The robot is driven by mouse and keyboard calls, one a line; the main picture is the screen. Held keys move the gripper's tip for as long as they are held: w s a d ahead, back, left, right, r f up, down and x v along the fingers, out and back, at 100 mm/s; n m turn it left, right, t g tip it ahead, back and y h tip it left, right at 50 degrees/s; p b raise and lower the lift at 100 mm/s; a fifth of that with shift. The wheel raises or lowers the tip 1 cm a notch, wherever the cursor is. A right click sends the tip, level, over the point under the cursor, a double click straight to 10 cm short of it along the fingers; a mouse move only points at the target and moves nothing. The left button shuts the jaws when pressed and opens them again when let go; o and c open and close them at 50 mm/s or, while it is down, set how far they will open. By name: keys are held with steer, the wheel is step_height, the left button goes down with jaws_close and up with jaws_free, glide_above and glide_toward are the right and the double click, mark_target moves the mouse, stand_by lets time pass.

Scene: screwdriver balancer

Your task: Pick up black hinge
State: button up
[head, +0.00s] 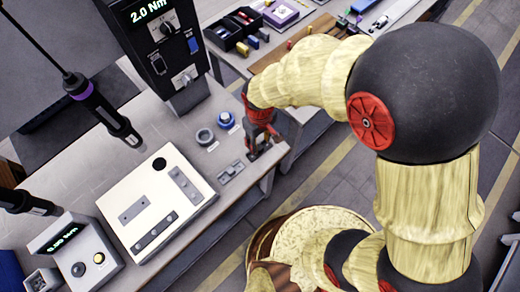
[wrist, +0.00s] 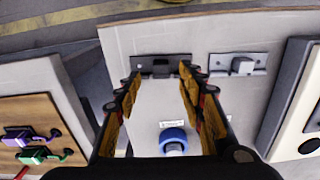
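The black hinge (wrist: 161,66) lies flat near the table's edge in the wrist view, a dark plate with a raised middle. My gripper (wrist: 158,79) is open, with its two fingers apart on either side of the hinge's middle and nothing held. I cannot tell from this view how far the tips are above the hinge. In the head view my gripper (head: 261,148) points down at the table's right edge and mostly hides the hinge.
A grey latch (wrist: 238,64) sits right beside the hinge in the wrist view. A blue round part (wrist: 173,141) lies nearer my wrist. In the head view, a white panel (head: 120,190) and a tall torque display (head: 160,50) stand to the left. Hanging screwdrivers (head: 85,90) are at far left.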

mark_target(260, 148)
step_height(260, 148, down, 4)
steer(key=shift+s+r+b, duration=0.1)
steer(key=shift+r+b, duration=0.05)
steer(key=shift+b, duration=0.35)
steer(key=shift+c, duration=1.4)
jaws_close()
